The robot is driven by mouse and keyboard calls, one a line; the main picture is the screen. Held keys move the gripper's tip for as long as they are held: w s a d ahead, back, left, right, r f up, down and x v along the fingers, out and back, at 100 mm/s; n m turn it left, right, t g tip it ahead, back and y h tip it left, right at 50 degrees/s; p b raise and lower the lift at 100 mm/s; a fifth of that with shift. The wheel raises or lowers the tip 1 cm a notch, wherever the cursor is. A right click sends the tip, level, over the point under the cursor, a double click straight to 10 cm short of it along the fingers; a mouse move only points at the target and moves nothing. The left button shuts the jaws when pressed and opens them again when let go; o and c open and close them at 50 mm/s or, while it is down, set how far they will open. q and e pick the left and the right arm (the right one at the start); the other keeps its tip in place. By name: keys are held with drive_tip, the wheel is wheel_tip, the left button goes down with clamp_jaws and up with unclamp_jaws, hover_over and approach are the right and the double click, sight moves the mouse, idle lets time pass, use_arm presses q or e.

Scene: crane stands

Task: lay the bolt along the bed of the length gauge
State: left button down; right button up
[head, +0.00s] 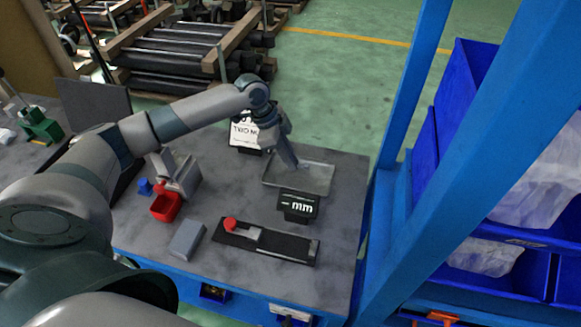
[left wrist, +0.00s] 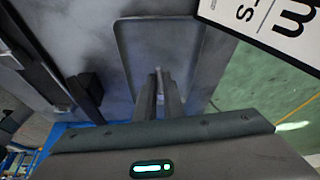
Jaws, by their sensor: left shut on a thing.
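My left gripper (head: 295,165) is over the shallow grey metal tray (head: 322,181) at the back right of the bench. In the left wrist view the fingers (left wrist: 160,92) are shut on a small, slim grey piece, the bolt (left wrist: 159,77), which sticks out past the fingertips above the tray floor. The bolt is too small to make out in the head view. The length gauge (head: 285,246) lies nearer the front, a dark flat bed with a red knob at its left end. Its display (head: 298,206) reads "-- mm". I see nothing lying along the bed.
A grey block (head: 187,239), a red bin (head: 166,206) and a small blue piece (head: 144,186) are left of the gauge. A blue rack post (head: 412,90) rises at the right. The bench between bin and display is clear.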

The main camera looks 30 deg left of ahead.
use_arm(q)
drive_tip(key=shift+f+b, duration=0.35)
drive_tip(key=shift+f, duration=0.8)
use_arm(e)
drive_tip(key=shift+f, duration=0.9)
use_arm(q)
drive_tip(key=shift+f, duration=0.1)
drive_tip(key=c, duration=1.9)
unclamp_jaws()
drive_tip(key=shift+f, duration=0.1)
drive_tip(key=shift+o, duration=0.2)
drive_tip(key=shift+b, duration=0.35)
use_arm(e)
drive_tip(key=shift+f, duration=0.15)
